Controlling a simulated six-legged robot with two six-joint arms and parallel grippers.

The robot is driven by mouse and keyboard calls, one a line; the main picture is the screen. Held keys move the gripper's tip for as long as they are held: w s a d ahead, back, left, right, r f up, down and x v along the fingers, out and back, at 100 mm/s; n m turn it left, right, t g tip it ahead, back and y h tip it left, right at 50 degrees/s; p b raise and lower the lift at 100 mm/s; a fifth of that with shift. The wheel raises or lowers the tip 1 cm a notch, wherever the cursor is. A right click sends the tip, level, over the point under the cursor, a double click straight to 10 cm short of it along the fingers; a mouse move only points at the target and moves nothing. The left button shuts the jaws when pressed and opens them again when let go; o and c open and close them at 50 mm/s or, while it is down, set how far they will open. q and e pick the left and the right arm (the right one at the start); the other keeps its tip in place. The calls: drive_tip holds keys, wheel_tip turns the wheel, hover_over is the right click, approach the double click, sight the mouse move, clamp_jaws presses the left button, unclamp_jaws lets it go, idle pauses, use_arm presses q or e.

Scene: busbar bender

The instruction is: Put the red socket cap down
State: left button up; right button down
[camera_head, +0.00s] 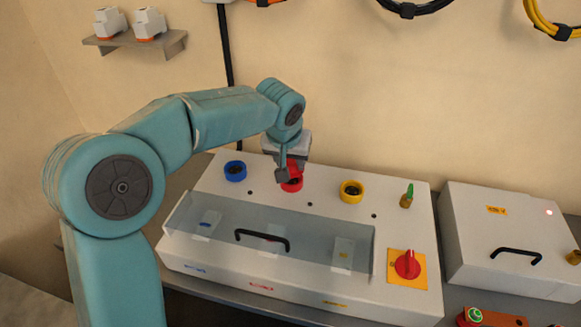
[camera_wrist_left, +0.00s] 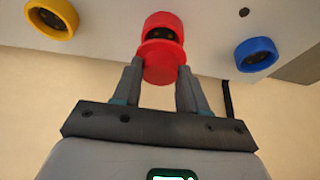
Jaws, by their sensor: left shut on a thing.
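The red socket cap (camera_wrist_left: 160,66) is between the fingertips of my left gripper (camera_wrist_left: 158,75) in the left wrist view. In the head view the gripper (camera_head: 289,165) points down over the machine's red socket (camera_head: 293,183) and partly hides it. The red socket's open ring with its dark inside also shows in the wrist view (camera_wrist_left: 163,24), just beyond the cap. The cap and socket overlap in view; I cannot tell whether they touch. My left gripper is shut on the cap. My right gripper is not in view.
A blue socket (camera_head: 235,171) and a yellow socket (camera_head: 351,191) flank the red one. A clear cover with a black handle (camera_head: 263,239) lies in front. A red rotary switch (camera_head: 407,264) and a green-tipped lever (camera_head: 407,196) are at right. A white box (camera_head: 510,235) stands beside the machine.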

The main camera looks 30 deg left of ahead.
sight(290, 165)
use_arm(q)
drive_tip(key=x, duration=0.3)
drive_tip(key=shift+s, duration=0.25)
drive_tip(key=shift+s+d+r, duration=0.1)
drive_tip(key=shift+s, duration=0.1)
drive_tip(key=o, duration=1)
drive_tip(key=shift+w+f, duration=0.15)
drive_tip(key=shift+f, duration=0.1)
drive_tip(key=shift+o, duration=0.2)
drive_tip(key=shift+r, duration=0.1)
